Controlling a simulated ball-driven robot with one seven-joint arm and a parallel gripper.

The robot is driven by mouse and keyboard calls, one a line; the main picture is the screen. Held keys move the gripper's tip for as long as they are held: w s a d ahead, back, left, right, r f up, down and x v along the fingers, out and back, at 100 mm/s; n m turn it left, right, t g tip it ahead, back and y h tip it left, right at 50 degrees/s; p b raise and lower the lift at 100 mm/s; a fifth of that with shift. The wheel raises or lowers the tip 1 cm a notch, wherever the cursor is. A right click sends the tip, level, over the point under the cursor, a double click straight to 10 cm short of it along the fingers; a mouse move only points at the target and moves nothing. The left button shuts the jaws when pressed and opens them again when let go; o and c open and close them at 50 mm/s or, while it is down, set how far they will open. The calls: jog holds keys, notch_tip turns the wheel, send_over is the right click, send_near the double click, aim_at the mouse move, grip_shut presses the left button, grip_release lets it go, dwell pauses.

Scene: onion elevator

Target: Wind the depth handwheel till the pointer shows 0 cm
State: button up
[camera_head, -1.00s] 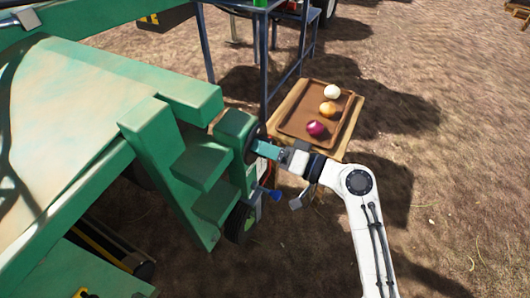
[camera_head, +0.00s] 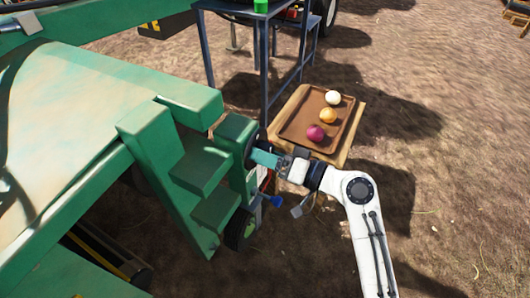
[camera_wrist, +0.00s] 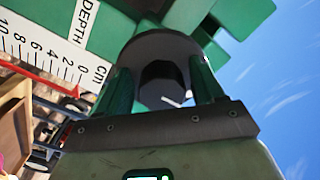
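The dark round handwheel (camera_head: 251,153) is on the side of the green machine. In the wrist view its dark disc (camera_wrist: 160,45) and black hub (camera_wrist: 161,86) face me. My gripper (camera_head: 262,158) is at the wheel; its two green fingers (camera_wrist: 162,82) stand apart, one on each side of the hub, overlapping the disc's edges. Whether they press on the wheel is unclear. The white DEPTH scale (camera_wrist: 44,45), marked 0 to 10 cm, shows in the wrist view. A red pointer (camera_wrist: 74,92) lies by its lower edge near the 0 end; the exact reading is hard to tell.
A brown tray (camera_head: 292,131) with a white, an orange and a purple onion lies beyond my arm. A blue metal stand (camera_head: 265,75) rises behind the machine. A small black wheel (camera_head: 239,228) and a blue knob (camera_head: 277,201) sit below the handwheel. Open ground lies to the right.

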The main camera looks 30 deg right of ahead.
jog(key=shift+o, duration=0.4)
jog(key=shift+d+r, duration=0.1)
jog(key=shift+s+d, duration=0.25)
jog(key=p+v, duration=0.2)
jog(key=v, duration=0.8)
